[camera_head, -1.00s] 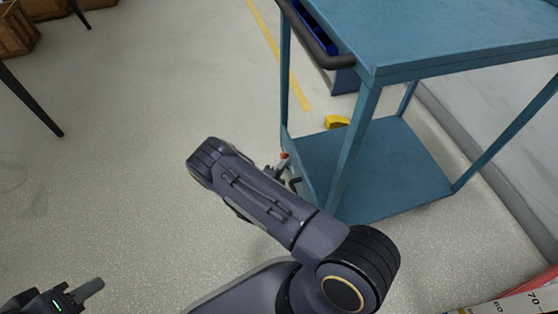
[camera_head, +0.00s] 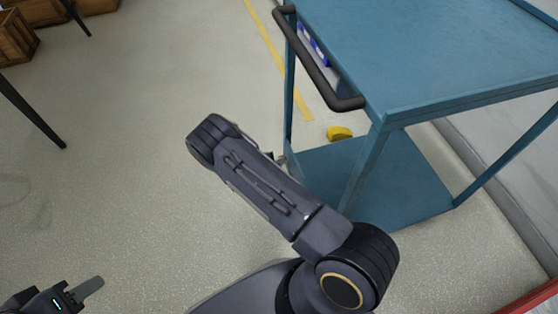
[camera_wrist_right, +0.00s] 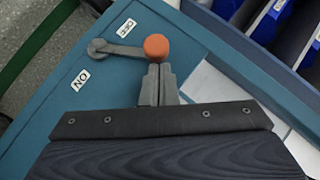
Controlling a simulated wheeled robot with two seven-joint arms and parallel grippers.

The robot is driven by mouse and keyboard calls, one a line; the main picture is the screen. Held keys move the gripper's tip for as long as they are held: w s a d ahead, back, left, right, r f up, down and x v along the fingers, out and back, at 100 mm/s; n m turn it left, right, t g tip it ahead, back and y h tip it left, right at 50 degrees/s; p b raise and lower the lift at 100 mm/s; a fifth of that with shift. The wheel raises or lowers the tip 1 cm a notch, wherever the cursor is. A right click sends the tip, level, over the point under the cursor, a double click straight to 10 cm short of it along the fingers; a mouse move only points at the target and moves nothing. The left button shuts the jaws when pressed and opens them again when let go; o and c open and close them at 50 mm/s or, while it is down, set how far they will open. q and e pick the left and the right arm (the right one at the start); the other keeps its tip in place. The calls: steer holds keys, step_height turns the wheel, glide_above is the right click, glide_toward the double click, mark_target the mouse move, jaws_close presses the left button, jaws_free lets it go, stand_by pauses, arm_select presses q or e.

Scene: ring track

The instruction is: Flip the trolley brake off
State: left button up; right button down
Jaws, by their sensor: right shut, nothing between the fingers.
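The blue trolley (camera_head: 420,50) stands at the right in the head view. In the right wrist view, its brake lever (camera_wrist_right: 122,47) is a grey arm with an orange knob (camera_wrist_right: 156,46). The lever points right from its pivot, lying closer to the OFF label (camera_wrist_right: 126,27) than to the ON label (camera_wrist_right: 80,79). My right gripper (camera_wrist_right: 158,80) is shut and empty, its fingertips at the knob's lower edge; contact is unclear. In the head view my right arm hides that gripper and most of the lever. My left gripper (camera_head: 78,293) is at the bottom left, its opening unclear.
The trolley's dark handle (camera_head: 315,65) juts toward the left. A yellow object (camera_head: 339,133) lies beyond the lower shelf (camera_head: 400,185). Wooden crates (camera_head: 15,42) stand at the top left.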

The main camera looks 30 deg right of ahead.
arm_select(q)
steer(key=shift+w+r, duration=0.1)
steer(key=shift+w, duration=0.15)
arm_select(e)
steer(key=shift+w, duration=0.35)
steer(key=shift+w, duration=0.1)
